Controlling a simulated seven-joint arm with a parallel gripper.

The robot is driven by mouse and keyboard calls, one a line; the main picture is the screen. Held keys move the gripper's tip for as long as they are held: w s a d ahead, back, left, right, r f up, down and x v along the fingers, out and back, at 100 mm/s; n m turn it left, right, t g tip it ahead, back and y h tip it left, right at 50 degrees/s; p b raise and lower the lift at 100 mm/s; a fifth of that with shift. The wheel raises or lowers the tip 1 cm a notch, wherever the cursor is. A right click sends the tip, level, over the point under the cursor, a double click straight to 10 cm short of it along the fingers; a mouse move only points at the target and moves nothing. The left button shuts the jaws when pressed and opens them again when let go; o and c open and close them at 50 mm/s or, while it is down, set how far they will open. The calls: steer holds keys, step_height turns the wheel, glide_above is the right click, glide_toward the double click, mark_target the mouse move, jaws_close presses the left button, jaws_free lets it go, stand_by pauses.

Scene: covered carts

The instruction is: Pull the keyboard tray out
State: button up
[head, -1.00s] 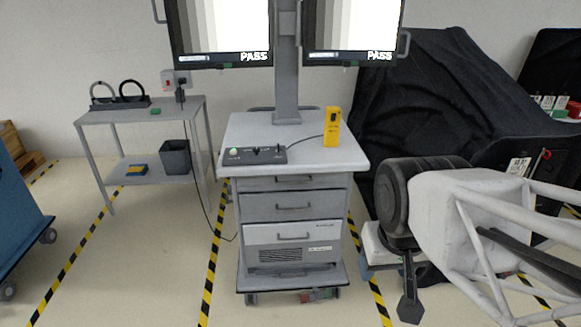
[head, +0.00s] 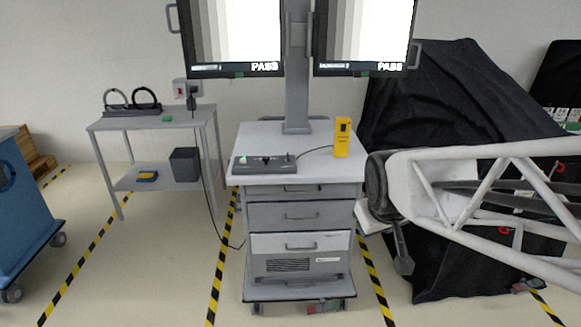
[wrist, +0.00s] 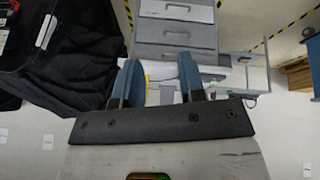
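The grey cart (head: 299,242) stands in the middle of the head view. Just under its worktop (head: 335,174) is a shallow grey front with a dark handle (head: 290,189), which looks like the keyboard tray; it sits pushed in, flush with the drawers below. My gripper (wrist: 160,80) shows in the wrist view with two blue fingers apart and nothing between them. That view is upside down. The cart's drawer fronts (wrist: 178,33) lie beyond the fingertips, at a distance. The fingers partly hide the worktop end of the cart. I cannot make out my fingers in the head view.
A yellow handheld device (head: 342,138) and a dark control box (head: 264,163) stand on the worktop, below two monitors. A black-draped cart (head: 450,255) is at right, near my arm. A side table (head: 160,120) and blue cart (head: 25,210) are at left. Floor before the cart is clear.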

steer(key=w+a+f+n+t+y, duration=0.1)
steer(key=w+f+n+t, duration=0.25)
steer(key=w, duration=0.75)
steer(key=w+f+n+t, duration=0.2)
steer(key=w+f+n, duration=0.15)
steer(key=w, duration=0.75)
steer(key=w+a+f+n+t+y, duration=0.1)
steer(key=w+f+n+t, duration=0.2)
steer(key=w, duration=0.8)
steer(key=w+a+f+n+t+y, duration=0.25)
steer(key=w+f+n, duration=0.35)
steer(key=w+f, duration=0.3)
steer(key=n+t+y, duration=0.2)
steer(key=n+y, duration=0.2)
steer(key=n, duration=0.1)
glide_toward(303, 192)
steer(key=x, duration=0.3)
steer(key=shift+s+f, duration=0.1)
steer(key=shift+f, duration=0.2)
steer(key=shift+x, duration=3.9)
steer(key=shift+d+r, duration=0.1)
